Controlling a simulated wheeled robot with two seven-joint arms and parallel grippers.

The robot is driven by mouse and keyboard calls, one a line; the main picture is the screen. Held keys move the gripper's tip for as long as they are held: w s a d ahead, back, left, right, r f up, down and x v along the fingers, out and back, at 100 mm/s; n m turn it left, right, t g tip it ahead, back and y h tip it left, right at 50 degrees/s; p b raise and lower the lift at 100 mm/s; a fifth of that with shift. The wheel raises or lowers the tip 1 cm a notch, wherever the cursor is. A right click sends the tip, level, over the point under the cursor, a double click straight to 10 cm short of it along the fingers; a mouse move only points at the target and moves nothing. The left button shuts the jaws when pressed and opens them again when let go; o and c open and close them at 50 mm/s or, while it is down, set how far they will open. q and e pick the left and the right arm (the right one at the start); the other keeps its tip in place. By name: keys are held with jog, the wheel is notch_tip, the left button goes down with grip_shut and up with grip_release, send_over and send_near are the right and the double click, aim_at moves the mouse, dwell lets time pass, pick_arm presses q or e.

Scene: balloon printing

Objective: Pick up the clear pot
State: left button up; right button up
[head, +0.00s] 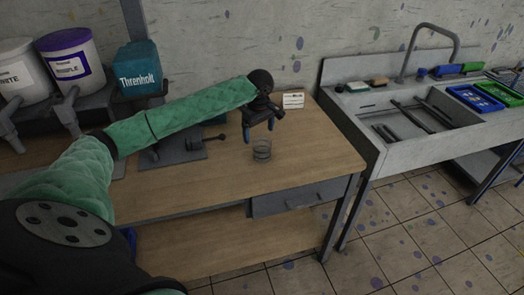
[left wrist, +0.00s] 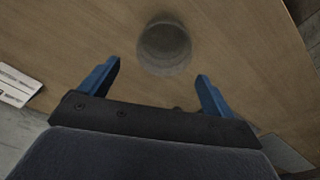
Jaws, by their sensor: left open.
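The clear pot (head: 262,150) is a small see-through round pot standing upright on the wooden table (head: 215,180), near its right side. In the left wrist view the clear pot (left wrist: 164,47) shows from above, beyond the fingertips and between their lines. My left gripper (head: 259,132) is open and empty, pointing down above and just behind the pot. Its two blue fingers (left wrist: 158,72) are spread apart and do not touch the pot. My right gripper is not in view.
A small white card (head: 293,101) stands at the table's back right. A grey device (head: 175,150) sits left of the pot. Dispenser tubs (head: 70,57) and a teal box (head: 138,70) are at the left. A sink (head: 415,110) is at the right.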

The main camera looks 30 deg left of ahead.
aim_at(262, 150)
pick_arm(q)
jog(key=shift+s+d+f+n+g+h+p, duration=0.15)
jog(key=shift+f+n, duration=0.35)
jog(key=shift+n, duration=0.7)
jog(key=shift+s+d+f+n+g+h+p, duration=0.15)
jog(key=shift+f+n, duration=0.4)
jog(key=shift+n, duration=0.65)
jog(key=shift+d+f+n+h+p, duration=0.15)
jog(key=shift+f+n, duration=0.35)
jog(key=shift+n, duration=0.7)
jog(key=f+p, duration=0.1)
jog(key=f, duration=0.1)
jog(key=f+p, duration=0.1)
jog(key=f, duration=0.1)
jog(key=shift+w+d, duration=0.1)
jog(key=shift+d, duration=0.3)
jog(key=shift+f, duration=0.65)
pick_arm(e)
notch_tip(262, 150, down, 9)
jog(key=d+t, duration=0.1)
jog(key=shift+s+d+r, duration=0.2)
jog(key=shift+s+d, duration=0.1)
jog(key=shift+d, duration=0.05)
pick_arm(q)
jog(key=c, duration=1)
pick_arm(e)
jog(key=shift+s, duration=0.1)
